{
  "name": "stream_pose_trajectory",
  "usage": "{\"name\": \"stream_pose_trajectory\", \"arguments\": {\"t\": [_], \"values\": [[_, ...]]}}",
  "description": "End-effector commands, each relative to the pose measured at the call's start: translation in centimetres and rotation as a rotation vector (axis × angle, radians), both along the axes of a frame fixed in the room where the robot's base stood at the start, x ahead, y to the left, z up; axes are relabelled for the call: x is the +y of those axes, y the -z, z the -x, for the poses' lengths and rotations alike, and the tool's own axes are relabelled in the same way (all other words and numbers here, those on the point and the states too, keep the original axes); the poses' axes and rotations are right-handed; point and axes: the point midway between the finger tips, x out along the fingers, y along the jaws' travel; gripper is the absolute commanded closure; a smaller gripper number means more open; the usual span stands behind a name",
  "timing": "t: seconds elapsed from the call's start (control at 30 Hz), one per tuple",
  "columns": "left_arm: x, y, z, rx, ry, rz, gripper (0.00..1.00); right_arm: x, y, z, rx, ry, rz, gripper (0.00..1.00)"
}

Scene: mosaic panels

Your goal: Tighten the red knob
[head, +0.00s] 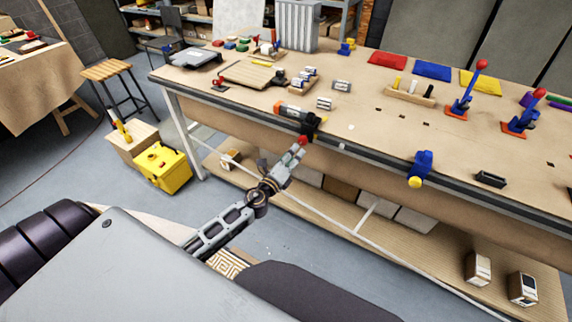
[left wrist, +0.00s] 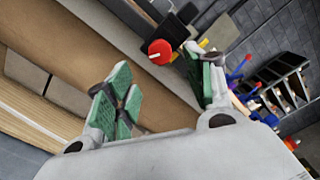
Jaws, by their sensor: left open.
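The red knob (head: 303,140) sits at the front edge of the workbench, below a black fixture (head: 313,124). In the left wrist view the red knob (left wrist: 160,52) is round with a white bar on its face. My left gripper (head: 293,154) reaches up to the bench front, with its tips close to the knob. In the left wrist view my left gripper (left wrist: 165,88) is open, its green-padded fingers spread and nothing between them. The knob appears beyond the fingertips, towards the right finger; I cannot tell whether they touch. My right gripper is not in view.
The workbench (head: 225,100) holds blocks, trays and two blue levers (head: 465,100) on red bases. A blue fixture with a yellow knob (head: 416,181) is on its front edge, right of the red knob. A yellow toolbox (head: 163,168) and a stool (head: 108,72) stand left.

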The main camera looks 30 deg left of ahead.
Motion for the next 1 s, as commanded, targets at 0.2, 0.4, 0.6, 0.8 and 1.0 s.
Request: {"name": "stream_pose_trajectory", "arguments": {"t": [0.2, 0.4, 0.6, 0.8, 1.0], "values": [[0.0, 0.1, 1.9, 0.002, 0.000, 0.001, 0.46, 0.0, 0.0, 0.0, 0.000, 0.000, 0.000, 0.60], [0.1, 0.1, 3.3, 0.002, 0.000, 0.000, 0.46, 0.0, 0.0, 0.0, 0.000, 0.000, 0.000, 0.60], [0.1, 0.0, 4.1, 0.001, 0.001, 0.001, 0.46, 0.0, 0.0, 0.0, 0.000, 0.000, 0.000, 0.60], [0.1, 0.1, 4.3, 0.001, 0.000, 0.000, 0.46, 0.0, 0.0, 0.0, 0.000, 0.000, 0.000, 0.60], [0.1, 0.0, 4.3, 0.001, 0.000, 0.000, 0.46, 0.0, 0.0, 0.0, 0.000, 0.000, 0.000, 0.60]]}}
